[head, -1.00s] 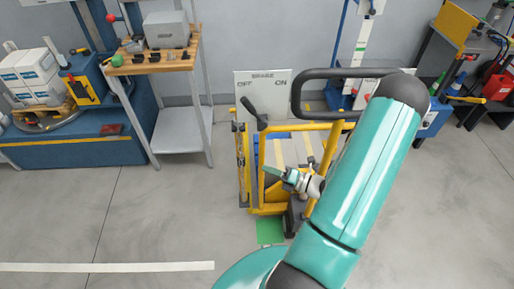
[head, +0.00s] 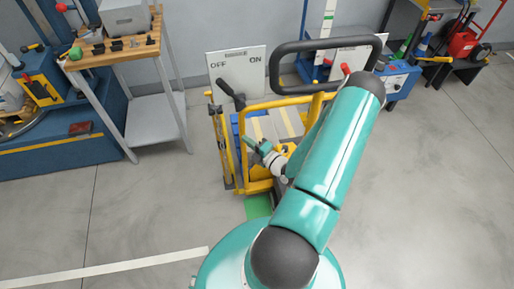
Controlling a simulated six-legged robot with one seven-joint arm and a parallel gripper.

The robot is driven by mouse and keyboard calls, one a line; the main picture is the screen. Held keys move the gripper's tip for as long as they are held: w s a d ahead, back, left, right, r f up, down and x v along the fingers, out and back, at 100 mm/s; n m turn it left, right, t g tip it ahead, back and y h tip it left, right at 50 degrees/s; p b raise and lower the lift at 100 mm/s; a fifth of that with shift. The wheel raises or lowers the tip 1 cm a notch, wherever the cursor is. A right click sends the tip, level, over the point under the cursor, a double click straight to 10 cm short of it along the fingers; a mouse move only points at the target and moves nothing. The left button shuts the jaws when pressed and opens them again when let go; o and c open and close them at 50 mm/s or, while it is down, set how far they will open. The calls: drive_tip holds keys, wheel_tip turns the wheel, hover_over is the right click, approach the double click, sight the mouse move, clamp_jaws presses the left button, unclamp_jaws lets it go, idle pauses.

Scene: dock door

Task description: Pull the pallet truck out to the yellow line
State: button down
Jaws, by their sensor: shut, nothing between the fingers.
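The pallet truck (head: 222,150), with a yellow tube frame, stands upright in the middle of the head view. A black loop handle (head: 290,90) rises above its right side, partly behind my arm. A white board (head: 238,62) marked OFF and ON stands behind a black lever (head: 231,94), which tilts to the left toward OFF. My gripper (head: 250,144) is shut and empty, in front of the truck's frame and below the loop handle. I cannot tell whether it touches the truck. My arm hides the truck's right side. No yellow floor line shows.
A pale line (head: 110,269) crosses the floor at lower left. A green floor patch (head: 257,206) lies below the truck. A wooden-topped stand (head: 112,51) and blue bench (head: 50,155) are on the left. A workbench (head: 415,18) stands at back right. The right floor is clear.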

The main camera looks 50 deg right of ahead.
drive_tip(key=shift+w+d, duration=0.7)
drive_tip(key=shift+w, duration=0.25)
drive_tip(key=shift+w+d, duration=0.7)
drive_tip(key=shift+w, duration=0.25)
